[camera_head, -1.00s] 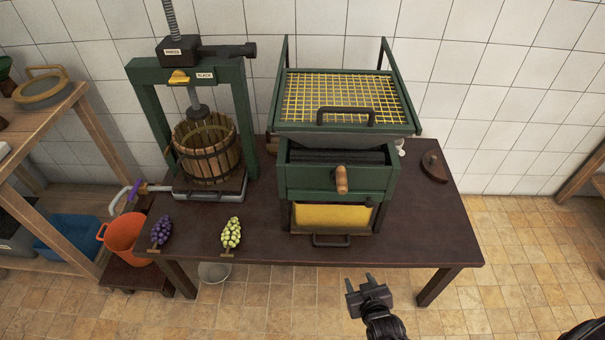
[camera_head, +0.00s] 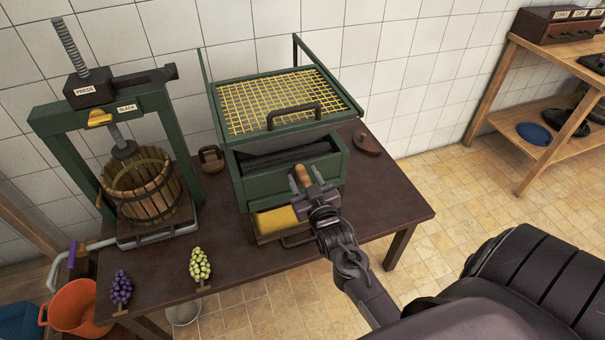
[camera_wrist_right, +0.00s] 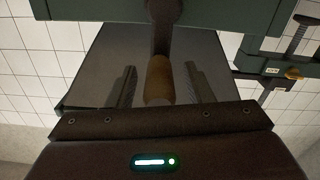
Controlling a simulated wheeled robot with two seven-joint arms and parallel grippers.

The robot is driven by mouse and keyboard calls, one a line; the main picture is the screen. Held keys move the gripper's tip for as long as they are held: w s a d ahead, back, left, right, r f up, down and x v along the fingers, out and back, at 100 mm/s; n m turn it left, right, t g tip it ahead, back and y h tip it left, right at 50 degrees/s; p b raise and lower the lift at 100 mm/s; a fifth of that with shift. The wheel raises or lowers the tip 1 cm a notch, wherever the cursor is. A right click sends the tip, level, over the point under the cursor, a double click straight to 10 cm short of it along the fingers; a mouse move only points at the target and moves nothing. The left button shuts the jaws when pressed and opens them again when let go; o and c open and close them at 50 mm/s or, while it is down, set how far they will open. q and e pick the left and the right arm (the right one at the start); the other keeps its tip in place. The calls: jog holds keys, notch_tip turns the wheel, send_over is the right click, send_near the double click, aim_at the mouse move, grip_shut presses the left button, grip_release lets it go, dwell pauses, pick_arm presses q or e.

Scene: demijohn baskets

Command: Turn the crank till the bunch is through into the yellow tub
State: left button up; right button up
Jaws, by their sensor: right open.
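The green crusher (camera_head: 240,186) stands on the dark table, its dark rollers showing at the top opening. The crank's wooden handle (camera_head: 302,177) sticks out from its front. My right gripper (camera_head: 307,182) is open at the handle. In the right wrist view the handle (camera_wrist_right: 158,80) lies between the open fingers (camera_wrist_right: 158,88), with a gap on each side. The yellow tub (camera_head: 276,221) sits under the crusher, partly hidden. A green bunch (camera_head: 200,264) and a purple bunch (camera_head: 121,287) lie at the table's front edge. I see no bunch on the rollers. My left gripper is out of view.
A yellow grid in a green frame (camera_head: 325,72) sits above the crusher. The press with its slatted basket (camera_head: 142,190) stands to the left, an orange bucket (camera_head: 75,307) below it. The table's right end (camera_head: 395,205) is mostly clear.

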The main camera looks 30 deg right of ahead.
jog(key=shift+w+d, duration=0.15)
jog(key=shift+w, duration=0.35)
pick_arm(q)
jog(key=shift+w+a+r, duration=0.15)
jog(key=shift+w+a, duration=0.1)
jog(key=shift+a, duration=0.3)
pick_arm(e)
grip_shut()
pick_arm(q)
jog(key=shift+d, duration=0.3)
